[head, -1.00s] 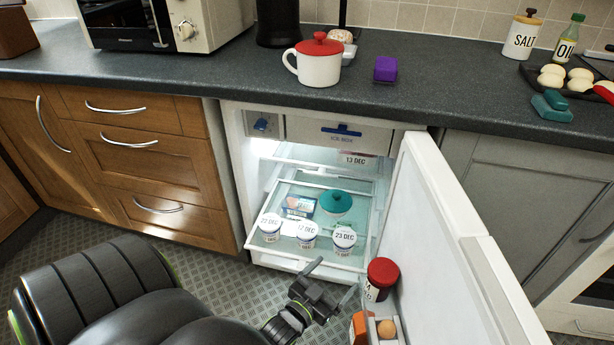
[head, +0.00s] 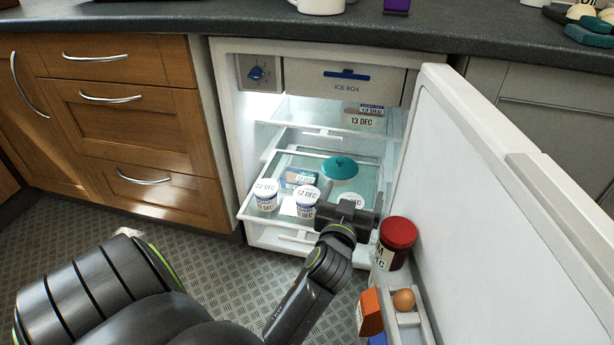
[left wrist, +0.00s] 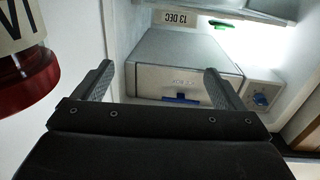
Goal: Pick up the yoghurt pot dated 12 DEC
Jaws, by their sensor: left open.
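The white yoghurt pot dated 12 DEC (head: 306,203) stands upright near the front of the pulled-out fridge shelf (head: 285,222). A similar pot marked 22 DEC (head: 265,197) is to its left. A third pot (head: 351,199) to its right is partly hidden by my left gripper; its date is hard to read now. My left gripper (head: 352,198) is open at the shelf's front right, right of the 12 DEC pot. In the left wrist view its two fingers (left wrist: 158,85) are spread with nothing between them. My right gripper is not in view.
The open fridge door (head: 480,210) stands at right, with a red-lidded jar (head: 396,243), an egg (head: 404,300) and an orange carton (head: 370,312). A teal-lidded dish (head: 340,168) and a small packet (head: 299,178) lie behind the pots. A 13 DEC item (head: 362,121) sits higher up.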

